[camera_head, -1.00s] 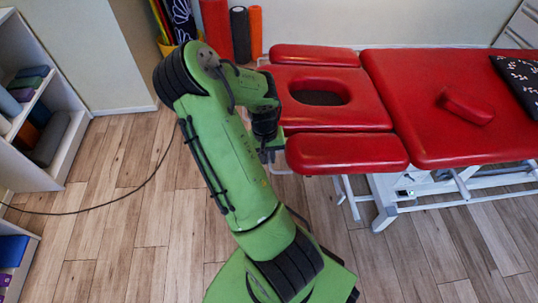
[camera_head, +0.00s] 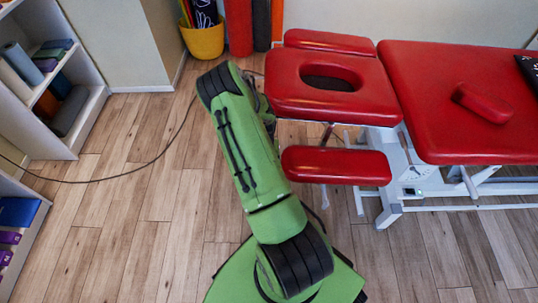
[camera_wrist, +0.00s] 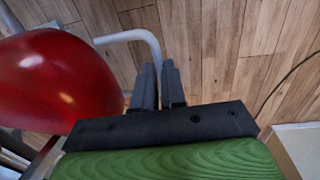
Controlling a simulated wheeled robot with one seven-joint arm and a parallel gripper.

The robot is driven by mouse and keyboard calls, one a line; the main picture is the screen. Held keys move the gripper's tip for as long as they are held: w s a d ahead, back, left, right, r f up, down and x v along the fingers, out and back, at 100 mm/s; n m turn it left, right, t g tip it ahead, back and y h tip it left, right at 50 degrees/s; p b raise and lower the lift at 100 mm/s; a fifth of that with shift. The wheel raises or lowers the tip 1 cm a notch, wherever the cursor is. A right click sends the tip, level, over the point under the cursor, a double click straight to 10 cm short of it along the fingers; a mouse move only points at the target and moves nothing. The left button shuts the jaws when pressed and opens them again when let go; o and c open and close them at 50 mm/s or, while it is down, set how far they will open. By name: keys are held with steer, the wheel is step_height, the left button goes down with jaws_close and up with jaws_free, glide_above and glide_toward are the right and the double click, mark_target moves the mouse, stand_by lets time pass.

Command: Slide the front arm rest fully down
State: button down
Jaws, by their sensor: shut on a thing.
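The front arm rest (camera_head: 336,166) is a red padded bar at the near side of the treatment table's head end. It sits clearly lower than the head section (camera_head: 332,85), with a gap between them. In the wrist view its red pad (camera_wrist: 55,85) fills the left side, with a grey metal tube (camera_wrist: 130,37) curving beside it. My gripper (camera_wrist: 158,85) is closed around this tube, just beside the pad. In the head view my green arm hides the gripper.
The far arm rest (camera_head: 330,42) stays at head-section height. A shelf (camera_head: 75,130) stands left, a yellow bucket (camera_head: 203,40) and rolls at the back. A cable crosses the open wooden floor.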

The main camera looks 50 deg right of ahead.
steer(key=shift+a+f, duration=0.15)
steer(key=shift+f, duration=0.3)
steer(key=c, duration=1.2)
jaws_free()
steer(key=shift+r, duration=0.1)
step_height(320, 180, up, 16)
steer(key=w+p, duration=0.1)
steer(key=p, duration=0.4)
steer(key=shift+a+f, duration=0.25)
steer(key=shift+a, duration=0.1)
